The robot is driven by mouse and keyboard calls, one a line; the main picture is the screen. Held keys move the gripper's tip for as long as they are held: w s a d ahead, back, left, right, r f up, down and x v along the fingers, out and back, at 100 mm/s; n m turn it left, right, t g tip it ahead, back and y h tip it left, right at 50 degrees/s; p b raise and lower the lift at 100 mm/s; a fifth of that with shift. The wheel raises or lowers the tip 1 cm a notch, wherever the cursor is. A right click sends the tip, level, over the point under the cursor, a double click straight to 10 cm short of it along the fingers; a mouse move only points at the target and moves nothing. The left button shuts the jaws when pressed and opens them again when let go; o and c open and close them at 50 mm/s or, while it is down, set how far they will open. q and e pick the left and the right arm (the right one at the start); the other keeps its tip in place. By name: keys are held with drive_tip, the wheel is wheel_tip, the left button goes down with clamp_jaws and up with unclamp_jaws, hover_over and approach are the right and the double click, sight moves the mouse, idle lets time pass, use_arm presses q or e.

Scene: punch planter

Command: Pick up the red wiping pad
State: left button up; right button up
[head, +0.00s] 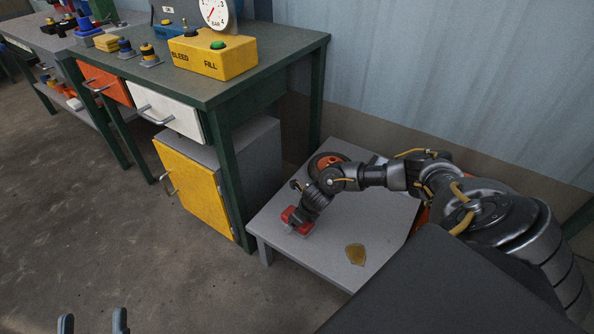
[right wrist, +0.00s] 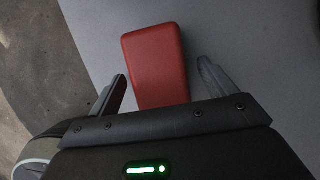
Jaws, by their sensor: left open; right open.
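The red wiping pad (head: 289,217) lies on the low grey table (head: 275,235), close to its left edge in the head view. In the right wrist view the red pad (right wrist: 156,62) lies between the two fingers of my right gripper (right wrist: 161,88), which is open around its near part. A gap shows between each finger and the pad. In the head view my right gripper (head: 301,217) is directly over the pad and partly hides it. My left gripper (head: 92,322) shows only as two open, empty fingertips at the bottom edge.
A brown-yellow patch (head: 356,254) is on the low table, right of the pad. An orange-hubbed wheel (head: 326,162) is behind my right forearm. The green-legged bench (head: 262,62) with a yellow BLEED/FILL box (head: 213,56) and a yellow-door cabinet (head: 190,187) stands to the left.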

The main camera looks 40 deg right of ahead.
drive_tip(key=shift+w+f, duration=0.1)
drive_tip(key=shift+f, duration=0.1)
drive_tip(key=shift+f, duration=0.25)
idle(0.5)
drive_tip(key=c, duration=1.1)
drive_tip(key=shift+r, duration=0.1)
